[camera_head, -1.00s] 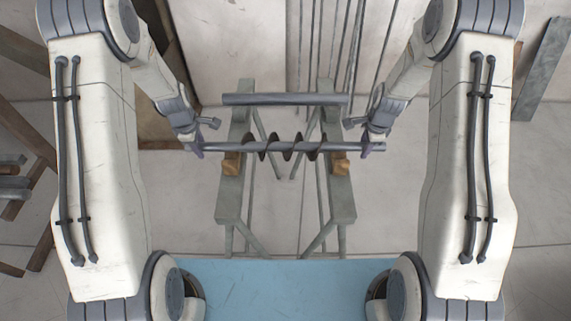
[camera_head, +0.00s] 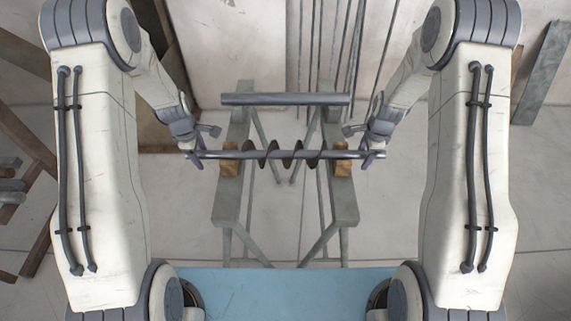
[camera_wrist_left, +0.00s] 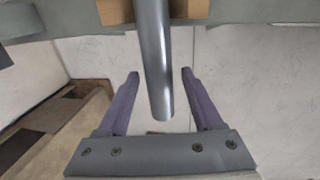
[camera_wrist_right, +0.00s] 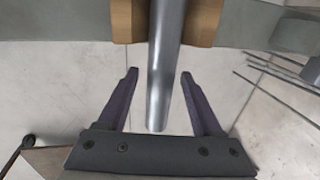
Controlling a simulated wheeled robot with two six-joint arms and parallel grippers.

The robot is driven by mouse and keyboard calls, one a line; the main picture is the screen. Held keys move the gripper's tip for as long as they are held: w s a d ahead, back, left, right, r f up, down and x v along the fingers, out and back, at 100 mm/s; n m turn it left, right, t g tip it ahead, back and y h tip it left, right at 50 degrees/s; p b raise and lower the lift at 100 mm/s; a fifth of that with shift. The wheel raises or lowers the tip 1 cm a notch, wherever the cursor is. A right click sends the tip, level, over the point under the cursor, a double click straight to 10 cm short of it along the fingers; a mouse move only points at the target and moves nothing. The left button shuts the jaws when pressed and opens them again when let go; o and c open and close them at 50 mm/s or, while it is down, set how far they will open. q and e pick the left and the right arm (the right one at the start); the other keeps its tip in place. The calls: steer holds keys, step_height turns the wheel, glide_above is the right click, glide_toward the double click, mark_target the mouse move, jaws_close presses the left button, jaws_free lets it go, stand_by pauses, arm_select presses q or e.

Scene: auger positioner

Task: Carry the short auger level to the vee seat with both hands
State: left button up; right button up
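The short auger (camera_head: 290,154), a grey shaft with dark spiral flights in its middle, lies level across two wooden vee blocks, the left one (camera_head: 229,163) and the right one (camera_head: 342,163). In the wrist views its shaft runs between the wooden sides of each notch; the contact underneath is hidden. My left gripper (camera_wrist_left: 160,75) is open around the left shaft end (camera_wrist_left: 153,70), with a gap on both sides. My right gripper (camera_wrist_right: 159,74) is open around the right shaft end (camera_wrist_right: 164,75), also with gaps on both sides.
The blocks sit on grey-green trestle stands (camera_head: 228,205). A thicker grey bar (camera_head: 285,99) lies across the stands behind the auger. A blue surface (camera_head: 285,290) is in front of me. Thin rods (camera_head: 335,50) lean at the back, and timber stands at far left.

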steer(key=shift+r, duration=0.2)
arm_select(q)
step_height(320, 180, up, 12)
steer(key=s, duration=0.2)
steer(key=shift+s+f, duration=0.15)
arm_select(e)
step_height(320, 180, up, 11)
steer(key=s, duration=0.2)
steer(key=shift+s+r, duration=0.2)
